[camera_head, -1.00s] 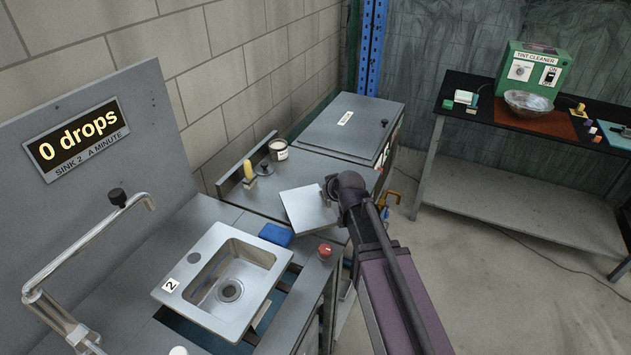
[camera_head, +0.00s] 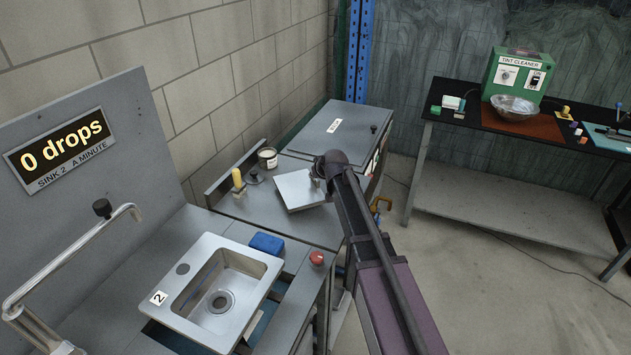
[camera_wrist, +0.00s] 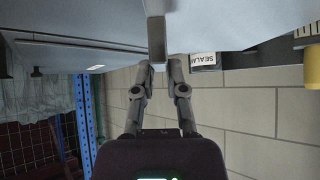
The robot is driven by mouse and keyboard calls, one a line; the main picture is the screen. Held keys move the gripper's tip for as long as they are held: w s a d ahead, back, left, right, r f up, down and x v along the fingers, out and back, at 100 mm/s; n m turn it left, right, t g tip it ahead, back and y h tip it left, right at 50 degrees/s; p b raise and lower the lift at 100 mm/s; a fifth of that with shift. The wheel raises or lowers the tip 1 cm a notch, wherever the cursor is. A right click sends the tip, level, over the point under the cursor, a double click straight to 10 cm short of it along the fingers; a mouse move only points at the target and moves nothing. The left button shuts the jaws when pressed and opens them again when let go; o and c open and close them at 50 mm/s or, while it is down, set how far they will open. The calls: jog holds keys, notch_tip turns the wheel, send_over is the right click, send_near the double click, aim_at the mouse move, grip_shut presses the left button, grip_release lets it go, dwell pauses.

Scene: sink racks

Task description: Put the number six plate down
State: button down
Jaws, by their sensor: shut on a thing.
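A pale grey square plate (camera_head: 299,190) is over the grey bench top (camera_head: 236,205) beyond the sink in the head view. No number shows on its visible face. My gripper (camera_head: 318,173) is at the plate's far right side, partly hidden by my own arm. In the wrist view, the fingers of my gripper (camera_wrist: 157,68) are closed on a grey piece (camera_wrist: 157,45) that seems to belong to the plate. I cannot tell whether the plate touches the bench or is slightly above it.
A sealant can (camera_head: 267,158) and a yellow-handled tool (camera_head: 238,181) stand behind the plate. A blue sponge (camera_head: 266,243), red button (camera_head: 316,258) and sink (camera_head: 215,290) are nearer. A lidded cabinet (camera_head: 335,128) adjoins the far end.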

jog(key=shift+w, duration=0.25)
jog(key=shift+w, duration=0.5)
jog(key=shift+w+f, duration=0.25)
jog(key=shift+w, duration=0.05)
jog(key=shift+s+f+b, duration=0.15)
jog(key=shift+f+b, duration=1.45)
jog(key=shift+b, duration=0.25)
jog(key=shift+f, duration=0.1)
jog(key=c, duration=0.7)
grip_release()
